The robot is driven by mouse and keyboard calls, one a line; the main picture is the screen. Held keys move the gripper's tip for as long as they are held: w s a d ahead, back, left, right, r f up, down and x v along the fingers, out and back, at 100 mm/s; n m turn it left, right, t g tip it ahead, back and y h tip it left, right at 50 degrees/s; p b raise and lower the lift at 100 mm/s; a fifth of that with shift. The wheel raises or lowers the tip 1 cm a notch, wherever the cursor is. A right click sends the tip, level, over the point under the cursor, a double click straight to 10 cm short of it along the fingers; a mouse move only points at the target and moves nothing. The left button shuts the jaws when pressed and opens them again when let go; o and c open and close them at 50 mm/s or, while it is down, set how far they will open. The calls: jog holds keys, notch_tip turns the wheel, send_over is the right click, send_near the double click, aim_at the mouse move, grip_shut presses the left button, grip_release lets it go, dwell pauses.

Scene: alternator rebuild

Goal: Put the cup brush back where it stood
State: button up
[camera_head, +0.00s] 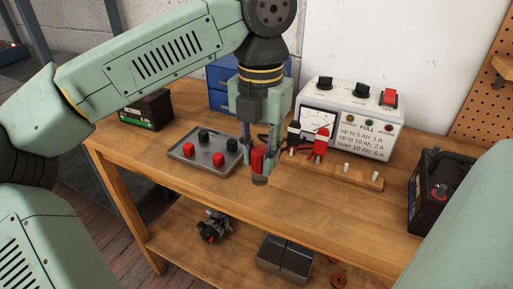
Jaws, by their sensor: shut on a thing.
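My gripper (259,158) points down over the front middle of the wooden bench. It is shut on the cup brush (257,161), a small red piece with a dark grey lower end. The fingers hide part of it, and I cannot tell whether its lower end touches the bench top. A wooden strip with pale pegs (335,172) lies just to the right of my gripper. A red piece (320,142) and a black piece (294,134) stand at its left part; pegs toward its right end are bare.
A grey tray (207,168) with red and black caps lies left of my gripper. A white charger (357,117) and blue drawers (222,82) stand behind. Dark batteries stand at left (147,110) and right (433,190). The bench's front strip is clear.

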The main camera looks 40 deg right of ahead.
aim_at(257, 156)
jog(key=w+d+f+p, duration=0.2)
jog(key=w+f, duration=0.1)
jog(key=shift+w+d+f, duration=0.25)
jog(key=shift+w, duration=0.05)
jog(key=shift+f, duration=0.2)
jog(key=shift+f, duration=0.25)
jog(key=o, duration=1)
jog(key=shift+r, duration=0.1)
